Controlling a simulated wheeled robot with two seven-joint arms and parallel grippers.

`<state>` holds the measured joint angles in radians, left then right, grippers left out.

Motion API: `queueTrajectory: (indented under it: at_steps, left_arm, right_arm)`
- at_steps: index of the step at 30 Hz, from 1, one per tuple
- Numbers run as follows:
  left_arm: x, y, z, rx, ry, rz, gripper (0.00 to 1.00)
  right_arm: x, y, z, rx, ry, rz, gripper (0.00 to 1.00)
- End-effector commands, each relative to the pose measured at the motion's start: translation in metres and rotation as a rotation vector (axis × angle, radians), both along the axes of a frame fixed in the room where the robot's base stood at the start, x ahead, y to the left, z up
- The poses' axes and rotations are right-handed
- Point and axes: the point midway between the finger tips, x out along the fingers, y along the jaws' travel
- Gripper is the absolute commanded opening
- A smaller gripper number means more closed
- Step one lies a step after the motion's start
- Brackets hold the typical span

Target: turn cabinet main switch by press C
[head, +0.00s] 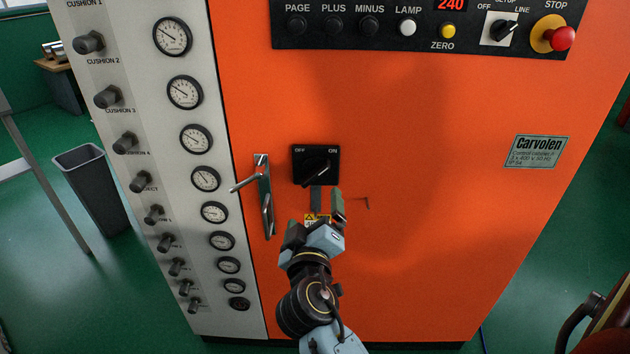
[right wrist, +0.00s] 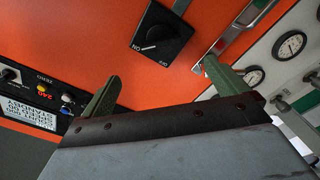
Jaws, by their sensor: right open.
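The main switch (head: 317,165) is a black square plate with a rotary knob on the orange cabinet front, marked OFF at left and ON at right. The knob sits at a slant, and its pale mark in the right wrist view (right wrist: 155,40) points toward the ON side. My right gripper (head: 327,198) is open and empty, just below the switch in the head view. In the right wrist view its fingers (right wrist: 160,86) are spread wide, with the switch beyond the gap between them; they look apart from the knob. My left gripper is out of view.
A metal door handle (head: 264,195) stands left of the switch. A grey panel with gauges (head: 196,139) and knobs runs along the left. A button panel (head: 420,28) with a red stop button (head: 562,38) is above. The orange front right of the switch is mostly clear.

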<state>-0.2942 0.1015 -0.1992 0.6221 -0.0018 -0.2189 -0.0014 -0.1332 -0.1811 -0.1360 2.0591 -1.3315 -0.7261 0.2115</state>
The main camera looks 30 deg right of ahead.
Motion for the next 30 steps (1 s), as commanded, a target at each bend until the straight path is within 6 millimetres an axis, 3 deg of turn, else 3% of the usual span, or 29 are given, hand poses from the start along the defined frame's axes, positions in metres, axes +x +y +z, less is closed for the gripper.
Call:
queueTrajectory:
  at_steps: [15, 21, 30]
  left_arm:
    - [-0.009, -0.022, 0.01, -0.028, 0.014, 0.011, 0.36]
    - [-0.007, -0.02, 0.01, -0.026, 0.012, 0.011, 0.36]
    - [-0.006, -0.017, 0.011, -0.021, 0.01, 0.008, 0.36]
  right_arm:
    - [0.084, -0.057, 0.0, -0.002, 0.002, 0.001, 0.98]
    - [0.098, -0.066, 0.0, 0.0, 0.002, 0.003, 0.98]
    - [0.099, -0.068, -0.001, 0.0, 0.002, 0.003, 0.98]
